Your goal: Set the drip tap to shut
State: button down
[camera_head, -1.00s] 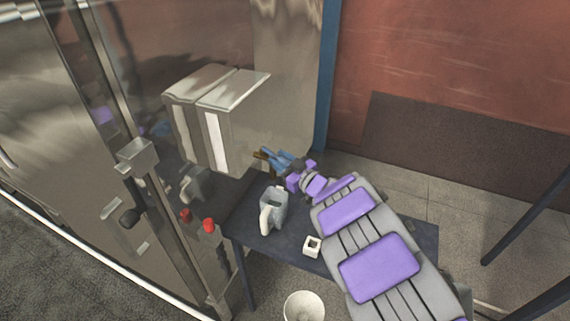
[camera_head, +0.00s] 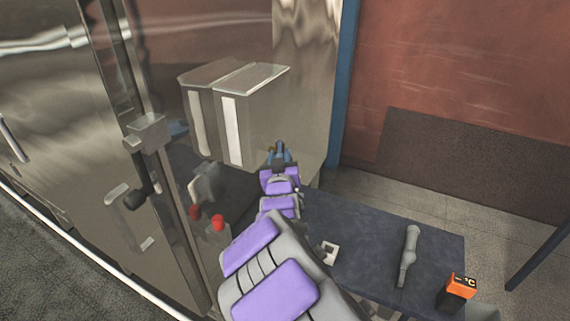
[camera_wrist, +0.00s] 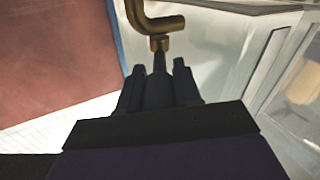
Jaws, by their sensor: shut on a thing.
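The drip tap (camera_wrist: 160,24) shows in the wrist view as a bent brass pipe at the top, with a brass collar and a thin dark stem below it. My gripper (camera_wrist: 159,74) is shut on that stem, just below the collar. In the head view my gripper (camera_head: 278,153) is in front of the lower right part of the metal box housing. The tap is too small and too covered to make out there. I cannot tell the tap's setting from these views.
The metal housing (camera_head: 238,105) stands above a dark table (camera_head: 375,245). A small white square piece (camera_head: 329,251), a grey tool (camera_head: 407,256) and an orange device (camera_head: 458,288) are on the table's right part. A red knob (camera_head: 218,224) stands at left by the glossy cabinet.

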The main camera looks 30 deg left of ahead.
jog(key=a+m+h+p, duration=0.1)
jog(key=h+p, duration=0.1)
jog(key=p, duration=0.1)
jog(key=a+m+t+h+p, duration=0.1)
jog(key=p, duration=0.2)
jog(key=s+a+m+h+p, duration=0.1)
jog(key=h+p, duration=0.1)
jog(key=p, duration=0.1)
jog(key=shift+r+m+t+h+p, duration=0.3)
jog(key=shift+r+m+t+p, duration=0.05)
jog(key=shift+m+t+p, duration=0.05)
jog(key=shift+f+h+p, duration=0.15)
jog(key=shift+h+p, duration=0.25)
jog(key=shift+p, duration=0.05)
jog(key=c, duration=0.8)
grip_release()
jog(key=shift+f, duration=0.1)
jog(key=shift+w+d, duration=0.1)
jog(key=s, duration=0.5)
jog(key=s+d, duration=0.1)
jog(key=s, duration=1.1)
jog(key=shift+s+d+f, duration=0.1)
jog(key=shift+d, duration=0.25)
